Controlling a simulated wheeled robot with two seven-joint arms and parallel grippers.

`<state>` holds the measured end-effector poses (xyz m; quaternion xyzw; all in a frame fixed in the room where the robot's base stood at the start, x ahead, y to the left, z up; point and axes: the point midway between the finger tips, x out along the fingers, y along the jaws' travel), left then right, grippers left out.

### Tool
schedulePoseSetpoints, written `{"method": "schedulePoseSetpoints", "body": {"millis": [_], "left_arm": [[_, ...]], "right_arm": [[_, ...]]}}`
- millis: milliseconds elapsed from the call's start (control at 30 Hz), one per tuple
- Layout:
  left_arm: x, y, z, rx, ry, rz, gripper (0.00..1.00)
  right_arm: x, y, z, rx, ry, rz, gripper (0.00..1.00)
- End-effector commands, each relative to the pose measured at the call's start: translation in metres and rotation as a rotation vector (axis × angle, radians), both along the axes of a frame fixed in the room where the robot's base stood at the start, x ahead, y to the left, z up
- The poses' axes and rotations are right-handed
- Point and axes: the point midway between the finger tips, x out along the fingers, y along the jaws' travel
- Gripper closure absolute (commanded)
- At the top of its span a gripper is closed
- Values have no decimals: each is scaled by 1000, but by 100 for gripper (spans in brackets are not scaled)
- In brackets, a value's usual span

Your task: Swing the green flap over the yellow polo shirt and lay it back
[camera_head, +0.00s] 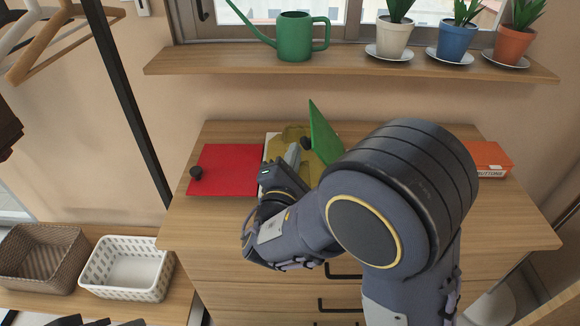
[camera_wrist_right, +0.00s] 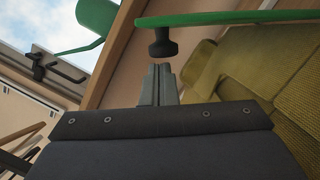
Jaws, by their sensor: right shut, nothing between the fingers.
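The green flap (camera_head: 323,135) stands raised and tilted on the right side of the folding board on the dresser top. A black knob (camera_wrist_right: 163,45) is on its face. The yellow polo shirt (camera_head: 291,133) lies on the board's middle, partly hidden by my right arm and the flap. It also shows in the wrist view (camera_wrist_right: 262,70). My right gripper (camera_head: 293,151) is shut and empty, beside the flap over the shirt. In the wrist view its fingertips (camera_wrist_right: 161,66) point at the knob, with a small gap visible. My left gripper is out of view.
The red flap (camera_head: 230,170) with a black knob lies flat at the left. An orange box (camera_head: 487,157) stands at the right of the dresser. A shelf (camera_head: 350,66) with a green watering can (camera_head: 295,38) and potted plants is above. Baskets (camera_head: 128,268) stand at lower left.

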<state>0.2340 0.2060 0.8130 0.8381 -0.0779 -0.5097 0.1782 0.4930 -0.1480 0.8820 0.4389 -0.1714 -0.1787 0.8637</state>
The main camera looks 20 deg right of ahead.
Motion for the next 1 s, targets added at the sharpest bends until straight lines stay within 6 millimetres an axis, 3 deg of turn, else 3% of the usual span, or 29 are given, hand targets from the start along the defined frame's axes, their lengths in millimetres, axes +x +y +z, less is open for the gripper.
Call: {"method": "schedulePoseSetpoints", "body": {"millis": [467, 1000], "left_arm": [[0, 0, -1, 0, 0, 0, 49], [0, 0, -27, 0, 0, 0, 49]], "right_arm": [[2, -4, 3, 21, -5, 0, 100], [-12, -54, 44, 417, -120, -1, 100]]}}
